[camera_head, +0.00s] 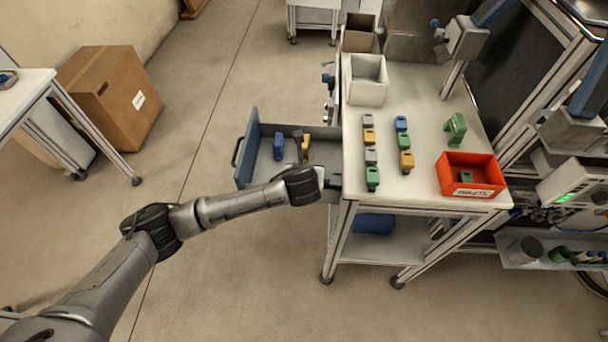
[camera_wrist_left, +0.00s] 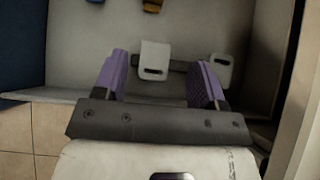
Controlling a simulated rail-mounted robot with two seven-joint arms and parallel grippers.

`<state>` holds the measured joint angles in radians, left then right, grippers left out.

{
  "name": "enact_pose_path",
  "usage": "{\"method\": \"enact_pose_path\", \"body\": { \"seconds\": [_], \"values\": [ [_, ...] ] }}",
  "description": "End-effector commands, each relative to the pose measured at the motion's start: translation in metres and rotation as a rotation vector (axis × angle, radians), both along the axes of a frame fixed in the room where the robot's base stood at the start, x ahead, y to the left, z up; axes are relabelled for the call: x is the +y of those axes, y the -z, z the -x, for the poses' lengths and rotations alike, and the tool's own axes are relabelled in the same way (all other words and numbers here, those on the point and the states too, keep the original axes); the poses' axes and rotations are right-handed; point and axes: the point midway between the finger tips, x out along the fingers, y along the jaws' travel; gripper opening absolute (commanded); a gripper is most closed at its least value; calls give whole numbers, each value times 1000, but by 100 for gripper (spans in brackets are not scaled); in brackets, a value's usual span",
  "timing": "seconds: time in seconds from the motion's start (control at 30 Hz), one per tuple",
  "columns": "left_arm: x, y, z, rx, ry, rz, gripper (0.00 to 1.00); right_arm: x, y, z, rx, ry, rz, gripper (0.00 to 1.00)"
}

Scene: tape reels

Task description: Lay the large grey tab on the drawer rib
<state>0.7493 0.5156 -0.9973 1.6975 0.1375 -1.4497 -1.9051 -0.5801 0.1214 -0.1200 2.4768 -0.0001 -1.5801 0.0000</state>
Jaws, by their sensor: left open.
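In the left wrist view, a pale grey tab (camera_wrist_left: 154,56) with a dark slot lies in the drawer (camera_head: 262,168). Its lower end is at a dark strip that looks like the drawer rib (camera_wrist_left: 180,66). A smaller pale tab (camera_wrist_left: 221,68) is at the strip's right end. My left gripper (camera_wrist_left: 160,75) has its purple fingers spread; the larger tab shows between them, with gaps on both sides. Whether the fingers are down at its height is unclear. In the head view, my left wrist hides the fingertips and both pale tabs. My right gripper is not in view.
A blue tab (camera_head: 279,146) and a yellow tab (camera_head: 306,145) are farther back in the drawer. The table (camera_head: 430,95) beside it bears several coloured tabs, a white bin (camera_head: 364,92), a green block (camera_head: 455,128) and a red bin (camera_head: 469,188).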

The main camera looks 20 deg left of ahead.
Motion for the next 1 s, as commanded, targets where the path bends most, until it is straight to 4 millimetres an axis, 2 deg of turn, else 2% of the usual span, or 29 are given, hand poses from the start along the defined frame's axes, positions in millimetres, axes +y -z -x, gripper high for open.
{"method": "enact_pose_path", "body": {
  "seconds": [0.03, 0.1, 0.43, 0.7, 1.0],
  "values": [
    [-3, -13, 8, -1, 4, 1, 65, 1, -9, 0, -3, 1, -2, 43],
    [-6, -22, 17, -1, 4, 0, 65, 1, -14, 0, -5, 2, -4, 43],
    [-19, -57, 52, -1, 1, 1, 65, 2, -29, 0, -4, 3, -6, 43],
    [-22, -66, 63, 0, -1, -1, 65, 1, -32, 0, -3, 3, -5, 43],
    [-25, -63, 68, 3, -13, 27, 65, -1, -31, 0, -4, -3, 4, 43]
  ]
}}
